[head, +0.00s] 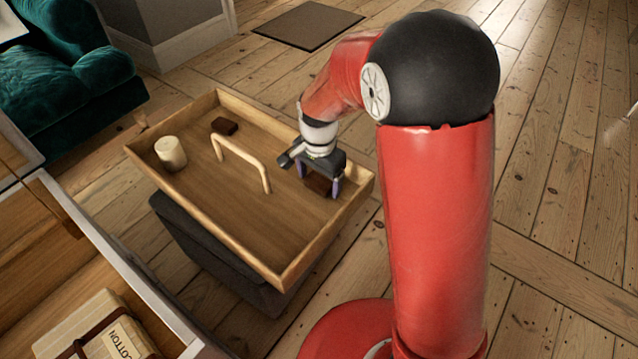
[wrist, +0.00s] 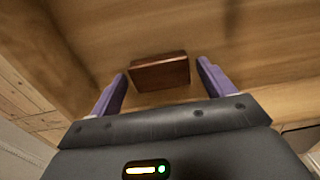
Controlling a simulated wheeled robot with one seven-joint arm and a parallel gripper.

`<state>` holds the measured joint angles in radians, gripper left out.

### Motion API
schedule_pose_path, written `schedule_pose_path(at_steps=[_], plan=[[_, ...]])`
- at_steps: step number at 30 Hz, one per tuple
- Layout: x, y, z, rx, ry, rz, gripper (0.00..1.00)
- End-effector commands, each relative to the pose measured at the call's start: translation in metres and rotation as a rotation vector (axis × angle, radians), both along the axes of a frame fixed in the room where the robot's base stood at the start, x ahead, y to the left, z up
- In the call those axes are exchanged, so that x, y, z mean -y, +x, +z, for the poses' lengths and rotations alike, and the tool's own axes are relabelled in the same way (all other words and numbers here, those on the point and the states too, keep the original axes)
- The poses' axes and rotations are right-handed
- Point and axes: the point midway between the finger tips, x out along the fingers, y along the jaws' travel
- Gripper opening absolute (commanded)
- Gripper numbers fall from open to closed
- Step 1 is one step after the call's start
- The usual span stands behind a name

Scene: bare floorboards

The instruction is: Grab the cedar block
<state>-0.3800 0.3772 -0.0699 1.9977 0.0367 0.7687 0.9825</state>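A reddish-brown block (head: 318,184) lies in the wooden tray (head: 215,228), near its right end. It fits the cedar block, though a similar dark reddish block (head: 224,126) lies at the tray's far left. My gripper (head: 319,180) is over the right-hand block, pointing down into the tray. In the wrist view the block (wrist: 159,72) sits between the two purple fingers of my gripper (wrist: 162,70), with a gap on each side. The fingers are open and hold nothing. How far the fingertips reach down beside the block is hard to tell.
A cream cylinder (head: 171,153) stands in the tray's left part. A light wooden handle (head: 242,160) arches across its middle. The tray rests on a dark support (head: 205,262). A crate with a COTTON package (head: 97,325) is at lower left, a teal sofa (head: 65,75) at upper left.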

Motion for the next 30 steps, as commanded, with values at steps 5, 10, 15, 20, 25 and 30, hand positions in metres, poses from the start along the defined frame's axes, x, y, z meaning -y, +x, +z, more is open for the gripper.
schedule_pose_path(at_steps=[5, 10, 15, 20, 25, 30], plan=[[0.000, 0.000, 0.000, 0.000, 0.000, 0.000, 0.58], [0.000, 0.000, 0.000, 0.000, 0.000, 0.000, 0.41], [0.000, 0.000, 0.001, 0.001, 0.000, 0.000, 0.41], [0.000, 0.001, 0.008, 0.003, 0.001, 0.001, 0.41], [0.000, 0.001, 0.030, 0.005, 0.001, 0.001, 0.41], [-0.001, 0.001, 0.074, 0.008, 0.003, 0.001, 0.41]])
